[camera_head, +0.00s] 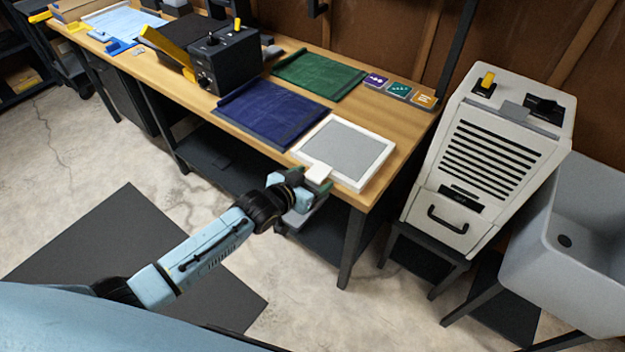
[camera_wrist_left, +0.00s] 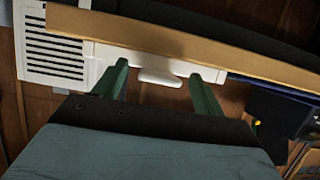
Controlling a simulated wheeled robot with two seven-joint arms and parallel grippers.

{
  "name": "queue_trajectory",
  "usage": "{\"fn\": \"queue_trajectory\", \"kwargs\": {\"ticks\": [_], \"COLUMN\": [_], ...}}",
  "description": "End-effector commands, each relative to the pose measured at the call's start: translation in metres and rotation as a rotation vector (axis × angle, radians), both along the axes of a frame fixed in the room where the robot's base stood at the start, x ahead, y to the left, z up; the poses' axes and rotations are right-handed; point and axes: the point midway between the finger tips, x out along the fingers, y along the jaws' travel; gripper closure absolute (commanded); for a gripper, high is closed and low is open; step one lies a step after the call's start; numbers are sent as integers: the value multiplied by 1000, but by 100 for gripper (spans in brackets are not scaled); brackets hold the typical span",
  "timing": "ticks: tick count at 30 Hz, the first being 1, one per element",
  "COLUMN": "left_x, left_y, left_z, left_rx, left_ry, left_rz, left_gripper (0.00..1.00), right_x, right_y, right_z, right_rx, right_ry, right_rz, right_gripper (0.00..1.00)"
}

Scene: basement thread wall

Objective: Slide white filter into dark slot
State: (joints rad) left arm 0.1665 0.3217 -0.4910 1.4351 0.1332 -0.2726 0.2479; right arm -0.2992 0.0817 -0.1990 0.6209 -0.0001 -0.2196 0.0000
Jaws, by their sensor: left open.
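The white filter (camera_head: 345,149), a flat white frame around a grey panel, lies on the front right corner of the wooden workbench. Its white tab (camera_head: 318,174) sticks out over the bench's front edge. My left gripper (camera_head: 310,184) is open at the tab. In the left wrist view the tab (camera_wrist_left: 160,77) shows between its two green fingers, with gaps on both sides. The pale machine (camera_head: 487,146) stands right of the bench, with a dark slot (camera_head: 461,198) low on its front, above a black handle. My right gripper is not in view.
The workbench (camera_head: 400,150) also holds a blue mat (camera_head: 268,112), a green mat (camera_head: 318,74), small coloured cards (camera_head: 399,89) and a black control box (camera_head: 228,60). A grey sink (camera_head: 585,230) stands right of the machine. Floor is open in front of the bench.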

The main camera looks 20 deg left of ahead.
Motion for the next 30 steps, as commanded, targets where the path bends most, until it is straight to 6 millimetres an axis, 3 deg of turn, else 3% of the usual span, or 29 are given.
{"fn": "queue_trajectory", "kwargs": {"ticks": [12, 24, 30], "left_x": [8, 7, 7], "left_y": [-3, -2, -2], "left_z": [-3, -3, -2], "left_rx": [-1, 0, 0], "left_ry": [-1, 0, -1], "left_rz": [0, 0, 0], "left_gripper": [29, 79, 79], "right_x": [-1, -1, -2], "right_y": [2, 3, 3], "right_z": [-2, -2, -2], "right_rx": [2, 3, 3], "right_ry": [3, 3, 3], "right_rz": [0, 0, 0], "right_gripper": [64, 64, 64]}}
